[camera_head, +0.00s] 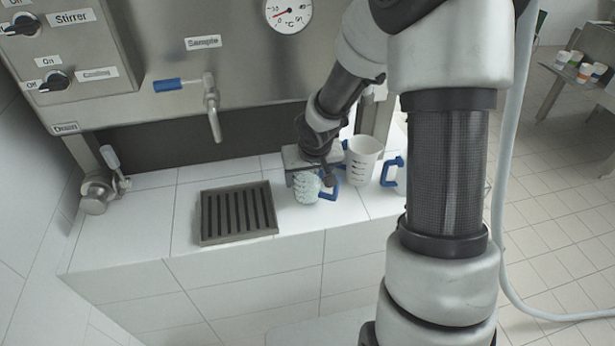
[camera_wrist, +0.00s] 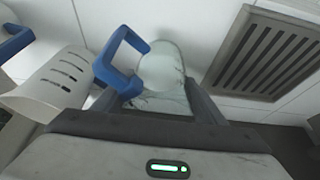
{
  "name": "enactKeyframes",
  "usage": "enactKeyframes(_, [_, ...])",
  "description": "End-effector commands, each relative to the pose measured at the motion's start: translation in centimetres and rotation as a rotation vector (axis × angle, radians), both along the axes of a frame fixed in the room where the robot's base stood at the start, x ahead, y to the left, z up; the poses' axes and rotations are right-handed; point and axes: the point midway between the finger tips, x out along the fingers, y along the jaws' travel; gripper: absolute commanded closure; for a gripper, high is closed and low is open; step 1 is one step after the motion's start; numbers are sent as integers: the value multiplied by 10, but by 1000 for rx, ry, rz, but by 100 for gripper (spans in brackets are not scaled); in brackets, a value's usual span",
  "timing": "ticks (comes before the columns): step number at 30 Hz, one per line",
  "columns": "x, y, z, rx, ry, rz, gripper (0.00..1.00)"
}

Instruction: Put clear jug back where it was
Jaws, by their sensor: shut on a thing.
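The clear jug (camera_head: 306,188) is a see-through, pale greenish cup with a blue handle. It is on or just above the white tiled ledge, right of the drain grate; I cannot tell if it touches the tiles. My gripper (camera_head: 318,176) is shut on it from behind. In the wrist view the jug (camera_wrist: 163,75) is between the fingers of my gripper (camera_wrist: 160,103), its blue handle toward the upper left. Its lower part is partly hidden by the gripper.
A white jug (camera_head: 362,160) with dark marks stands close on the right; it shows also in the wrist view (camera_wrist: 55,88). Another blue handle (camera_head: 391,172) is further right. The drain grate (camera_head: 237,212) is on the left. A sample tap (camera_head: 213,105) hangs above the ledge.

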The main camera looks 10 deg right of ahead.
Motion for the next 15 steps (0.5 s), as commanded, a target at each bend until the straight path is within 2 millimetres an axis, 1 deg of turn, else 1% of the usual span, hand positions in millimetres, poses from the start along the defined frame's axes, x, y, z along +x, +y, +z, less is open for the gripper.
enactKeyframes(2, [0,0,-4,0,-1,1,70])
enactKeyframes(3, [0,0,-3,0,0,1,32])
enactKeyframes(6, [0,0,-3,0,0,1,16])
enactKeyframes(15, [0,0,-1,0,0,1,16])
